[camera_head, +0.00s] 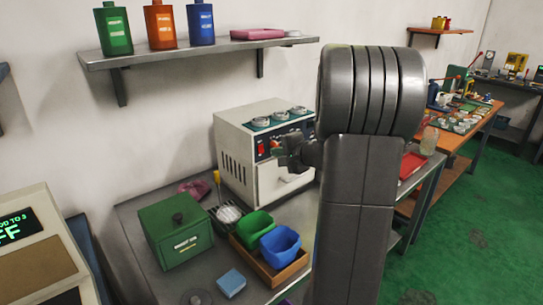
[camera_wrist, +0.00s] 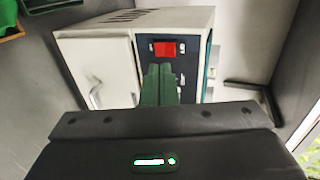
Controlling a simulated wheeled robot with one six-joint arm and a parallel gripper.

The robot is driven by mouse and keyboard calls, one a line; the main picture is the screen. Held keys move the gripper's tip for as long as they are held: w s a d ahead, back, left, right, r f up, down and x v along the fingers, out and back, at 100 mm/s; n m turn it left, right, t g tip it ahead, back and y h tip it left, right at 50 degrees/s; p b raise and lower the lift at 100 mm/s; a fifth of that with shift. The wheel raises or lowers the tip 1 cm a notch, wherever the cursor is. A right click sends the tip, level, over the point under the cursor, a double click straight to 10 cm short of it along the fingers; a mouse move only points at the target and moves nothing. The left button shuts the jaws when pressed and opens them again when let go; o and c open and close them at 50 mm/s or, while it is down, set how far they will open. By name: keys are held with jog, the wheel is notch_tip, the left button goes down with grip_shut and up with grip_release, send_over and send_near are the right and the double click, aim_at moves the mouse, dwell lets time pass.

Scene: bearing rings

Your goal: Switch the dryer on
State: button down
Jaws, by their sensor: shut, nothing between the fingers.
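The dryer (camera_head: 240,155) is a white box on the bench, with a dark control panel and a front door. Its red switch (camera_head: 261,147) is on the left of the panel in the head view. The wrist view shows the red switch (camera_wrist: 165,48) just beyond my fingertips, with the dryer door (camera_wrist: 98,72) to the left. My gripper (camera_wrist: 160,69) is shut and empty, its green fingers together and pointing at the panel. In the head view my gripper (camera_head: 279,148) is just right of the switch. I cannot tell whether the fingertips touch the panel.
Several rings lie on top of the dryer. A green box (camera_head: 172,240), a green bin (camera_head: 252,229) and a blue bin (camera_head: 280,246) in a wooden tray, and a blue sponge (camera_head: 231,283) stand on the bench before it. A shelf (camera_head: 200,52) with bottles hangs above. My arm hides the bench's right part.

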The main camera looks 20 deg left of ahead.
aim_at(262, 153)
jog(key=v, duration=0.8)
jog(key=shift+r+b, duration=0.35)
jog(key=shift+b, duration=0.1)
jog(key=f+m, duration=0.1)
jog(key=m, duration=0.5)
jog(key=f+m+t+y, duration=0.1)
jog(key=f+m, duration=0.1)
jog(key=m, duration=0.4)
jog(key=d+f+m+y, duration=0.1)
jog(key=f+m, duration=0.1)
jog(key=m, duration=0.4)
jog(key=shift+s+f, duration=0.1)
jog(key=shift+s, duration=0.15)
jog(key=shift+a, duration=0.15)
jog(key=x, duration=0.4)
jog(key=p+x, duration=0.1)
jog(key=x, duration=0.8)
jog(key=shift+w+r+p, duration=0.1)
jog(key=shift+r+p, duration=0.2)
jog(key=shift+p, duration=0.1)
jog(key=shift+w+a+f, duration=0.1)
jog(key=shift+w+a, duration=0.15)
jog(key=shift+a, duration=0.05)
